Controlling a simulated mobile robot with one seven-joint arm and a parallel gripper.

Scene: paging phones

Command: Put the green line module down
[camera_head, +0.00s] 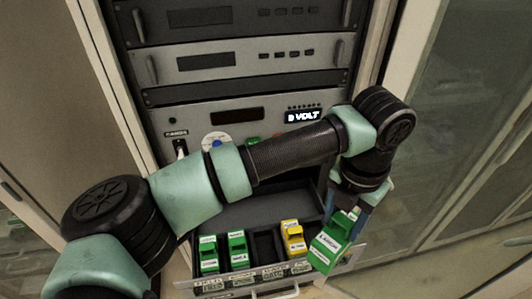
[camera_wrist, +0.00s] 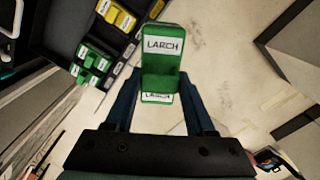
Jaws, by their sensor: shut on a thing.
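A green module labelled LARCH (camera_wrist: 162,62) is held between the two fingers of my gripper (camera_wrist: 160,88) in the wrist view. In the head view the held green module (camera_head: 329,245) hangs tilted at the right front corner of an open drawer, and I cannot tell whether it touches the drawer. My gripper (camera_head: 350,207) is partly hidden there by my arm. The drawer (camera_head: 262,199) has a row of slots, with two green modules (camera_head: 208,254) (camera_head: 237,249) at left, a dark empty-looking slot (camera_head: 265,246), then a yellow module (camera_head: 293,239).
White labels (camera_head: 272,274) line the drawer front, above a handle (camera_head: 275,293). Behind is a rack panel with a lit display (camera_head: 304,116) and knobs, partly hidden by my arm. A glass-fronted cabinet (camera_head: 450,130) stands at right. Pale floor (camera_wrist: 225,60) lies below the module.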

